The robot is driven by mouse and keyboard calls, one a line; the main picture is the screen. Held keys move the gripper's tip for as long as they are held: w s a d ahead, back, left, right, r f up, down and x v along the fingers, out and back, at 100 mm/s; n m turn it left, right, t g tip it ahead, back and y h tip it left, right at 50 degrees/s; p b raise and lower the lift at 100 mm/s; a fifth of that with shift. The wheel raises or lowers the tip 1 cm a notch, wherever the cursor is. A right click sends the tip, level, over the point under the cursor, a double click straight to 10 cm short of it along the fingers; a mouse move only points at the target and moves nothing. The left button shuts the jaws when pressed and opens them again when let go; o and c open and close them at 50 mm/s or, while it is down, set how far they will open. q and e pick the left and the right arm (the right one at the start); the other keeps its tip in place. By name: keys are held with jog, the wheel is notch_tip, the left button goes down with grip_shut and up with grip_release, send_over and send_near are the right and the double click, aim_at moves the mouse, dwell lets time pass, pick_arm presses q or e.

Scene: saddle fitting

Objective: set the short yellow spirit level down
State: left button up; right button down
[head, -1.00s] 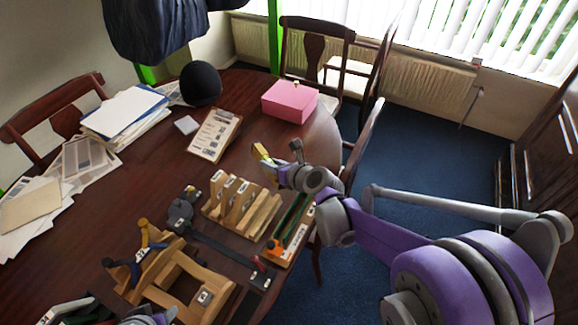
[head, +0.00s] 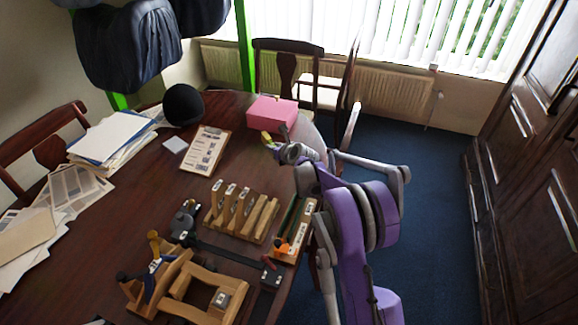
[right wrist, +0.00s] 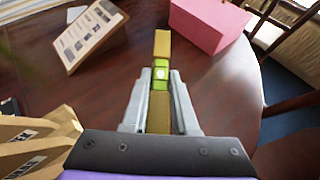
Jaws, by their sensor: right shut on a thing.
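The short yellow spirit level (head: 267,138) is in my right gripper (head: 279,146), over the far right part of the table, just in front of the pink box. In the right wrist view, the level (right wrist: 161,47) sticks out beyond the fingertips of my right gripper (right wrist: 160,85). It is yellow-brown at both ends, with a bright green middle and a pale vial spot. The fingers are shut on its sides. I cannot tell whether its underside touches the table. My left gripper is not in view.
The pink box (head: 272,113) stands close behind the level. A clipboard (head: 206,150) lies to the left. A slotted wooden rack (head: 240,215) and a long wooden tray (head: 293,230) stand nearer. The dark tabletop (head: 240,165) between them is bare.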

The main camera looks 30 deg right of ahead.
jog(key=w+d+f, duration=0.1)
jog(key=w+d, duration=0.1)
jog(key=d, duration=0.2)
send_over(281, 170)
jog(key=shift+h, duration=0.4)
notch_tip(281, 170, down, 6)
jog(key=shift+d+r, duration=0.1)
jog(key=shift+d, duration=0.05)
jog(key=shift+f, duration=2.55)
jog(key=c, duration=0.7)
grip_release()
jog(key=shift+r, duration=0.1)
jog(key=shift+r, duration=0.1)
